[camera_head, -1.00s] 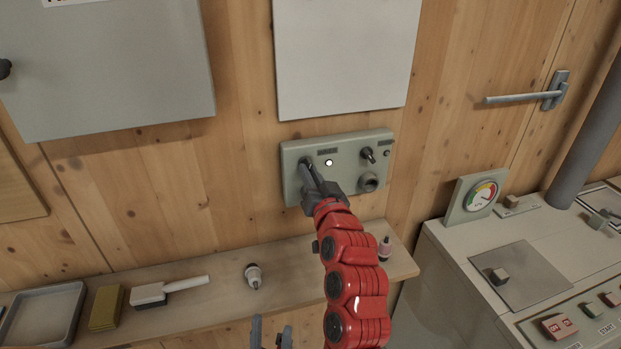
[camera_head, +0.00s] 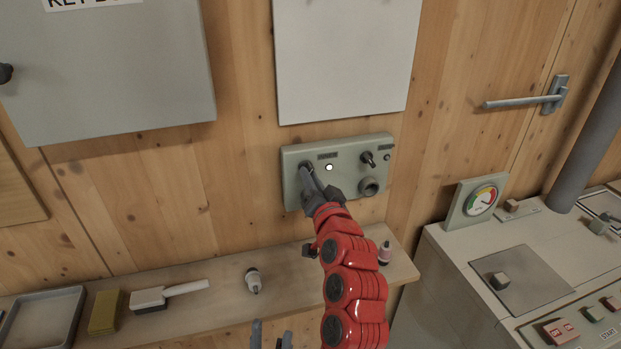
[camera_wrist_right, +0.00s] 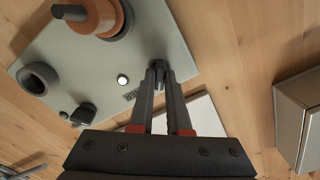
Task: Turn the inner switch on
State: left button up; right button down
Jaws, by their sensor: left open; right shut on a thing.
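A grey-green switch panel (camera_head: 345,150) is fixed to the wooden wall; the right wrist view (camera_wrist_right: 185,58) shows it turned round. My right gripper (camera_head: 307,172) is shut on the dark switch at the panel's left end. In the right wrist view, its fingertips (camera_wrist_right: 160,72) close around this switch (camera_wrist_right: 158,64). A second toggle switch (camera_head: 368,158) stands free at the panel's right. A white lamp (camera_head: 329,167) sits between them. My left gripper (camera_head: 271,336) is open and empty at the bottom edge. The tasks's label text is too small to read.
A round socket (camera_head: 369,186) and an orange rotary knob (camera_wrist_right: 112,22) protrude from the panel; my right arm hides the knob in the head view. Below, a shelf (camera_head: 220,308) holds a bulb-like item (camera_head: 253,281), a brush (camera_head: 150,298) and a small bottle (camera_head: 385,252).

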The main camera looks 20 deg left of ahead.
jog(key=c, duration=0.9)
grip_release()
jog(key=shift+s, duration=0.1)
jog(key=shift+s+d, duration=0.2)
jog(key=shift+s, duration=0.05)
jog(key=p+v, duration=1.3)
jog(key=v, duration=0.3)
jog(key=shift+s+d+p, duration=0.2)
jog(key=shift+p, duration=0.2)
